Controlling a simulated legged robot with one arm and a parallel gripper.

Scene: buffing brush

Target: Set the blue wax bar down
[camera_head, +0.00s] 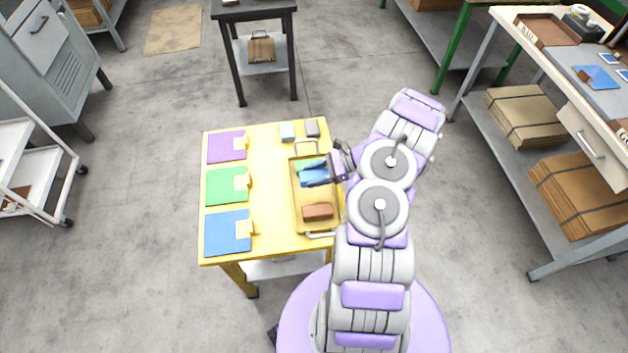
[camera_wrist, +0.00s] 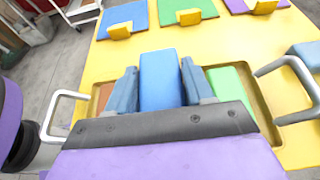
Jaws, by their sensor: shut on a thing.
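The blue wax bar (camera_wrist: 161,82) is between the two fingers of my gripper (camera_wrist: 159,70) in the wrist view. In the head view the blue bar (camera_head: 312,178) shows over the yellow tray (camera_head: 301,222), and my gripper (camera_head: 318,172) reaches in from the right, shut on it. I cannot tell whether the bar touches the tray floor. A green bar (camera_head: 304,164) lies just behind it in the tray, partly hidden. A brown bar (camera_head: 317,212) lies at the tray's near end.
The yellow table (camera_head: 270,190) bears purple (camera_head: 224,147), green (camera_head: 220,187) and blue (camera_head: 225,233) mats along its left side, each with a yellow block. The strip between mats and tray is clear.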

